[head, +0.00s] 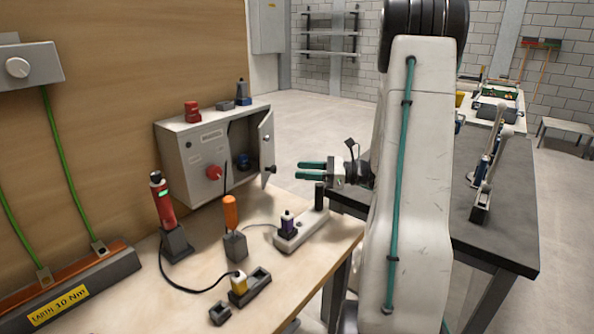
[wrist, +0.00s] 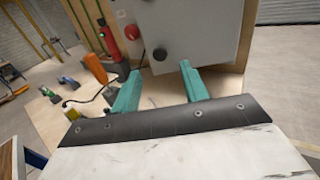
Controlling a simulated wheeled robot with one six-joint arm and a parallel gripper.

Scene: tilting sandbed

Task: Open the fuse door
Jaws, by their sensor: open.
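The grey fuse box (head: 190,160) is mounted on the wooden board at the left. Its fuse door (head: 266,138) is at the right end and stands swung outward, with the dark inside and a blue part (head: 243,160) visible. A black knob (head: 271,169) sits low on the door; a black knob also shows in the wrist view (wrist: 159,54), just beyond my fingertips. My gripper (head: 299,169) is open and empty, its two green fingers pointing left toward the knob with a small gap. In the wrist view my gripper (wrist: 160,70) faces a grey panel (wrist: 195,28).
A red rotary knob (head: 214,173) is on the box front, and small parts stand on its top. Below, the wooden bench (head: 300,275) holds a red tool (head: 162,200), an orange-handled tool (head: 230,212) and a white socket strip (head: 301,232). A dark table (head: 500,240) stands at the right.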

